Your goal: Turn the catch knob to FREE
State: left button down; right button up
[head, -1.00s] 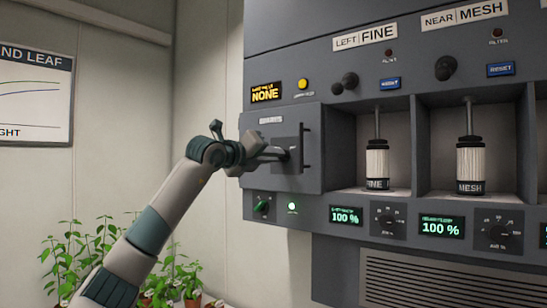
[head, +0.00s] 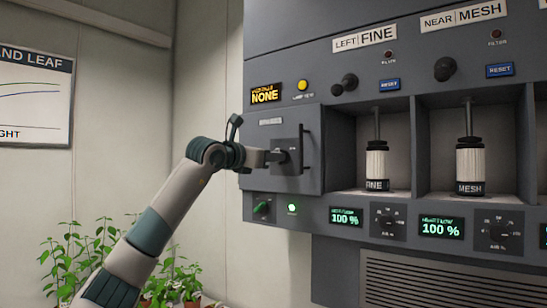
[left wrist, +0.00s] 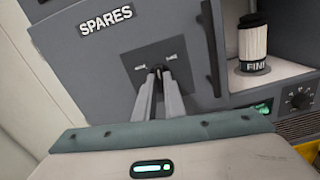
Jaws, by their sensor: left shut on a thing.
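The catch knob (head: 284,155) is a small dark piece on a square plate on the SPARES door (head: 311,135). In the left wrist view the plate (left wrist: 178,58) has a small mark on each side of the knob, too small to read. My left gripper (head: 277,157) reaches it from the left. In the left wrist view its two fingers (left wrist: 159,75) meet at the plate's middle, shut on the knob and mostly hiding it. The door looks closed. My right gripper is not in view.
A vertical handle (left wrist: 210,50) stands on the door, right of the knob. Open bays hold the FINE filter (head: 377,165) and the MESH filter (head: 469,166). A green switch (head: 263,207) sits below the door. Potted plants (head: 170,280) stand at lower left.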

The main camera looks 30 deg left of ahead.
pick_arm(q)
jog(key=shift+f+m+p, duration=0.1)
jog(key=shift+m+p, duration=0.45)
jog(key=shift+m, duration=3.15)
jog(key=c, duration=1.8)
grip_release()
jog(key=shift+c, duration=0.2)
jog(key=shift+s, duration=0.1)
